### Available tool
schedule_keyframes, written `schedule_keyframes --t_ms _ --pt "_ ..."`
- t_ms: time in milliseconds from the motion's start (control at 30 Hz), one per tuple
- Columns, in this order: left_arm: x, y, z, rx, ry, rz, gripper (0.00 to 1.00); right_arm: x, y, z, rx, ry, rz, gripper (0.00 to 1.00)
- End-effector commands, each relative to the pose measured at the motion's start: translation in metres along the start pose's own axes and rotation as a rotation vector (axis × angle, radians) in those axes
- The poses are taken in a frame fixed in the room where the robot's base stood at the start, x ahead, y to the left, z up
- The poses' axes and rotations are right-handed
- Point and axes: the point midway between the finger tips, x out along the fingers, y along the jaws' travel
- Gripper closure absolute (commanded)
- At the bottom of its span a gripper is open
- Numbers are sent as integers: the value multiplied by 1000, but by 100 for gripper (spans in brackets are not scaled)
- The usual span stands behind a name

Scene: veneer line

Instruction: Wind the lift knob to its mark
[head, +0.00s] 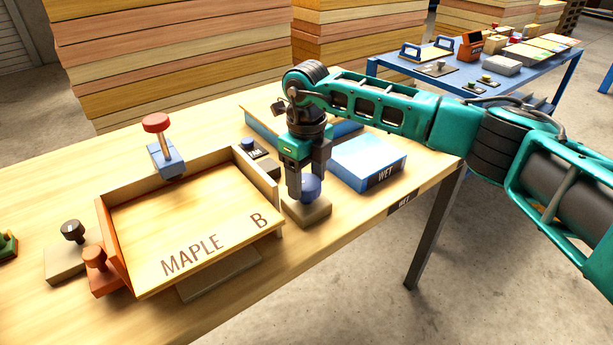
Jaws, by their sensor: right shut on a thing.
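My right gripper (307,180) reaches down from the teal arm with its fingers around a dark blue round knob (311,190). The gripper is shut on this knob, which stands on a tan square base (307,211) near the table's right front edge. The fingers hide part of the knob. I see no lift label or mark on it, so the pictures alone do not tell its setting. My left gripper is not in view.
A tilted wooden tray marked MAPLE B (185,212) is left of the gripper. Around it stand a red-topped knob (157,123), an orange knob (96,258) and a dark brown knob (73,231). A blue WET box (367,160) sits close on the right.

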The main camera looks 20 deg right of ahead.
Motion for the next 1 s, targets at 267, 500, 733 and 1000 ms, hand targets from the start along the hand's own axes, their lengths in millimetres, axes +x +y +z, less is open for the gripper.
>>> schedule_keyframes --t_ms 267,500,733,1000 --pt "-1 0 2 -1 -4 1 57 -1 -1 0 1 -1 -1 20" --pt "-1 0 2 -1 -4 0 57 0 0 0 -1 0 0 12" --pt "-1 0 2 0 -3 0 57 -12 0 1 -1 -3 -1 12" --pt "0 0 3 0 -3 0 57 -69 0 1 0 -6 -2 12"
